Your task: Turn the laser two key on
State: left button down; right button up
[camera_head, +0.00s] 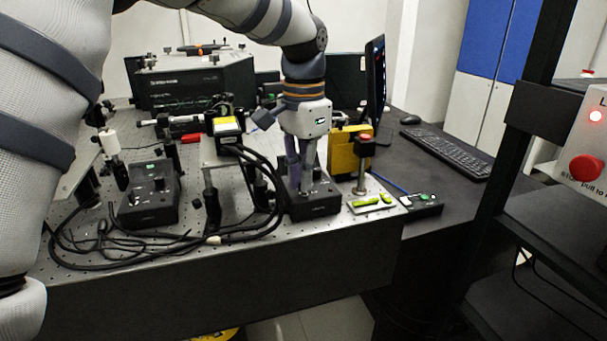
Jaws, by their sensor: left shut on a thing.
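A black laser control box (315,209) sits at the front edge of the perforated bench. My left gripper (300,186) points down onto the top of this box. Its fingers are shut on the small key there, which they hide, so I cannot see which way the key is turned. A similar black control box (148,208) stands further left with a knob on top. No readable label shows which box is laser two. My right gripper is not in view.
Black cables (150,262) loop over the front of the bench (225,262). A keyboard (445,142) lies on the dark table. A black rack stands at right.

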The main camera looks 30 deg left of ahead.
pick_arm(q)
jog(key=shift+m, duration=1.5)
jog(key=c, duration=1.8)
grip_release()
notch_tip(320, 180, up, 12)
jog(key=shift+r, duration=0.1)
